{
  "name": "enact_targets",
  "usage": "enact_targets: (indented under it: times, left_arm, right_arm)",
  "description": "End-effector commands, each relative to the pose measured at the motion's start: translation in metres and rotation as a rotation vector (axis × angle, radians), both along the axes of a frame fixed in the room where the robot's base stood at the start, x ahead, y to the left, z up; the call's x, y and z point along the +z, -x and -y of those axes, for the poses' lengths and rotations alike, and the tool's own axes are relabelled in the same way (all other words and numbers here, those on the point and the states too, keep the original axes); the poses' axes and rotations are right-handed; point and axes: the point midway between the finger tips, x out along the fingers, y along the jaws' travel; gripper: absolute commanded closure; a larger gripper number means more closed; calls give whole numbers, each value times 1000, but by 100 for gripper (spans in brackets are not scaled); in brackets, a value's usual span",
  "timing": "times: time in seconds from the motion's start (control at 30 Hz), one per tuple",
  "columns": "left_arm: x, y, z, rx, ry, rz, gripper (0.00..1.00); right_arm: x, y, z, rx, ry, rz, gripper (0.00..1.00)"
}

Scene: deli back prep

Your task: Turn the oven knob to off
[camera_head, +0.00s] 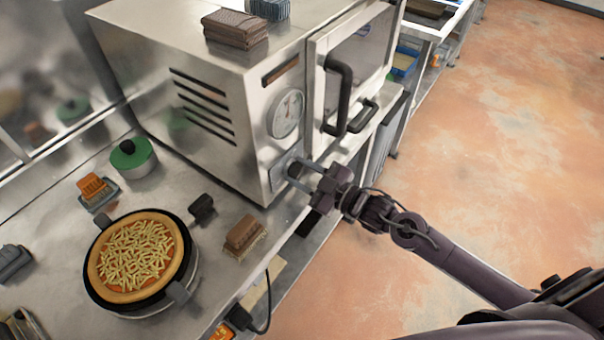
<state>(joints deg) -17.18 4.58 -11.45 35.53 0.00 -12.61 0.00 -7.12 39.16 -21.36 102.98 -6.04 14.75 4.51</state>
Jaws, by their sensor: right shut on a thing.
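The steel oven (245,99) stands on the metal counter, its glass door (355,60) shut, with dark handles. A round dial (288,113) sits on its front panel. Below the dial is the oven knob (294,170), small and dark, partly hidden by the gripper. My right gripper (297,172) reaches in from the right, with its fingers closed around the knob. The knob's exact angle and markings are too small to read. My left gripper is not in view.
A pan with pale strips on a round base (130,293), a green-lidded pot (133,157) and a brown brush (243,235) are on the counter at left. Folded brown cloths (235,28) lie on the oven. The floor (500,150) at right is clear.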

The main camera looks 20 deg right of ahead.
Motion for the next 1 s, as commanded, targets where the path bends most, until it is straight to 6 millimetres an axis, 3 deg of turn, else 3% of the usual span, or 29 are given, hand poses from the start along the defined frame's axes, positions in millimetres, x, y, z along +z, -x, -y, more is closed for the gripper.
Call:
enact_targets:
  times: [0.7, 0.73, 0.87, 1.0]
  left_arm:
    - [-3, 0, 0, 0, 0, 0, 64]
    - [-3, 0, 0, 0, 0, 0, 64]
    - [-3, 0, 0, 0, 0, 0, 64]
    - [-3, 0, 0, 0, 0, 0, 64]
  right_arm:
    - [1, 0, 0, 0, 59, 48, 86]
    - [1, 0, 0, 0, 59, 48, 60]
    - [1, 0, 0, 0, 59, 47, 43]
    - [0, 0, 0, 0, 58, 46, 42]
